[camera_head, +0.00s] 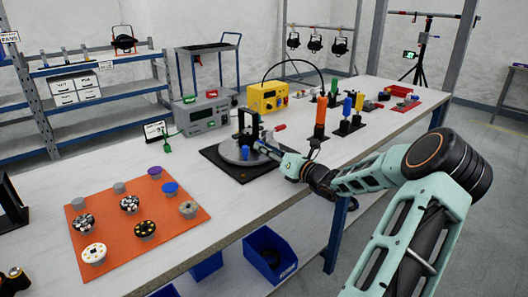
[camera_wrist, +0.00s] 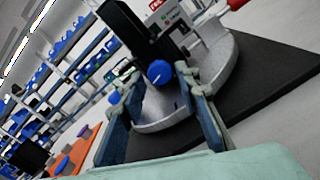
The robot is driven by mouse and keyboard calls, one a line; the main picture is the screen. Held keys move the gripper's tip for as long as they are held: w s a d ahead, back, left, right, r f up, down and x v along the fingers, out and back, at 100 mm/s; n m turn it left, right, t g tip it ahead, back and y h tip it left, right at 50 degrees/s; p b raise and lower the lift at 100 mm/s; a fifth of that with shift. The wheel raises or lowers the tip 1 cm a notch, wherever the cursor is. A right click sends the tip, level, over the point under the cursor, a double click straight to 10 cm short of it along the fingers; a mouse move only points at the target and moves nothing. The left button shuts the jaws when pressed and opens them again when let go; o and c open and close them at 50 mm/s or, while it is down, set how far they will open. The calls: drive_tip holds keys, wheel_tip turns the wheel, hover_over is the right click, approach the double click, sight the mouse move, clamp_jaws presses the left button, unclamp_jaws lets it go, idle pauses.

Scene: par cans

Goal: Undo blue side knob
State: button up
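A blue side knob (camera_wrist: 159,72) sits on the side of a black upright bracket (camera_wrist: 128,28) in the wrist view. The bracket stands on a round grey base (camera_wrist: 165,112); in the head view the base (camera_head: 232,155) rests on a black mat. My gripper (camera_wrist: 157,77) is open, with a blue finger on each side of the knob in the picture. I cannot tell whether either finger touches it. Another blue round piece (camera_wrist: 115,97) shows just left of the left finger. In the head view my gripper (camera_head: 264,146) reaches the fixture from the right and partly covers it.
The black mat (camera_head: 244,174) lies on a long white workbench (camera_head: 170,245). A grey instrument box (camera_head: 200,114) and a yellow one (camera_head: 268,98) stand behind the fixture. An orange mat (camera_head: 115,238) with several pucks lies left. An orange-topped tool (camera_head: 320,115) stands near my arm.

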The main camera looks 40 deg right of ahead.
drive_tip(key=shift+w, duration=0.55)
clamp_jaws()
drive_tip(key=shift+n, duration=0.3)
drive_tip(key=n+b, duration=0.1)
drive_tip(key=n, duration=0.3)
drive_tip(key=shift+a+f, duration=0.1)
drive_tip(key=shift+f, duration=0.05)
drive_tip(key=shift+n+b, duration=1.75)
drive_tip(key=shift+n, duration=0.55)
